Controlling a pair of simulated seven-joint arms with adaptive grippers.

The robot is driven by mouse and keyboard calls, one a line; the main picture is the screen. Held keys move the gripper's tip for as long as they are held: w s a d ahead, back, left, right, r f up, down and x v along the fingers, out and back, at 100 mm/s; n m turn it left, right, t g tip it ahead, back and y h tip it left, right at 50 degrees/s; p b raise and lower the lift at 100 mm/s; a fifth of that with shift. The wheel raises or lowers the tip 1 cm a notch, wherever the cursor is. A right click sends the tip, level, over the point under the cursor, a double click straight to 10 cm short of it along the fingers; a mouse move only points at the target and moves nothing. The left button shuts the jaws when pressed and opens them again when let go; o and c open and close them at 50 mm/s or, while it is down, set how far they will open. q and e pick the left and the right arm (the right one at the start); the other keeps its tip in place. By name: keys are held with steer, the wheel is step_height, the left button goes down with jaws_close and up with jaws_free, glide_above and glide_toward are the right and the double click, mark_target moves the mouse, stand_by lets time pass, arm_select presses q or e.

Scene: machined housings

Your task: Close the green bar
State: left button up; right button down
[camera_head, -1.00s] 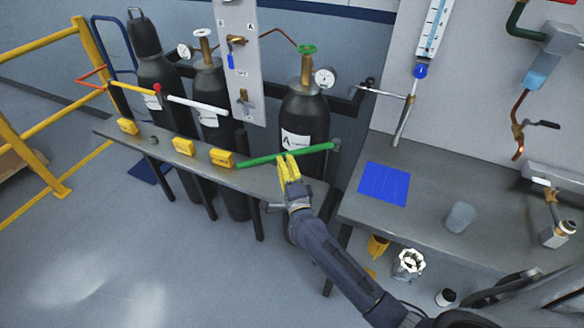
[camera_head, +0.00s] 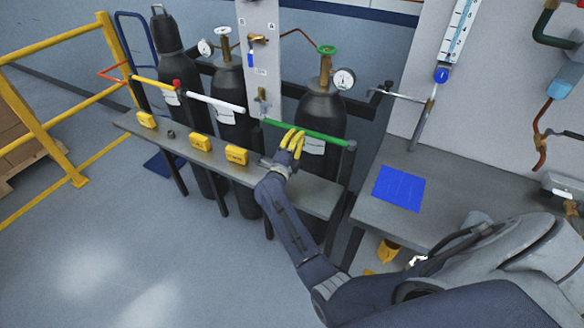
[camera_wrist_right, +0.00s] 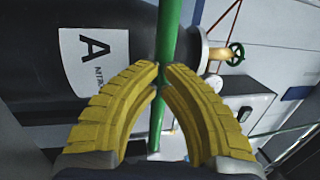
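The green bar (camera_head: 325,138) runs from a dark post at its right end, in front of the right-hand gas cylinder. Its left end is by the valve panel, near the white bar's tip. My right gripper (camera_head: 293,138) is at the bar's left half, its yellow fingers over it. In the right wrist view the fingertips (camera_wrist_right: 160,76) are nearly together, and the green bar (camera_wrist_right: 168,35) passes upright behind them. The fingers look shut against the bar rather than around it; the exact contact is hidden. My left gripper is out of view.
A white bar (camera_head: 215,102) and a yellow bar (camera_head: 152,82) continue the row to the left. Yellow blocks (camera_head: 236,155) sit on the narrow shelf (camera_head: 318,196). Gas cylinders (camera_head: 323,118) stand behind. A blue mat (camera_head: 400,188) lies on the right bench.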

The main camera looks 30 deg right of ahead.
steer(key=shift+w+d, duration=0.3)
stand_by(0.4)
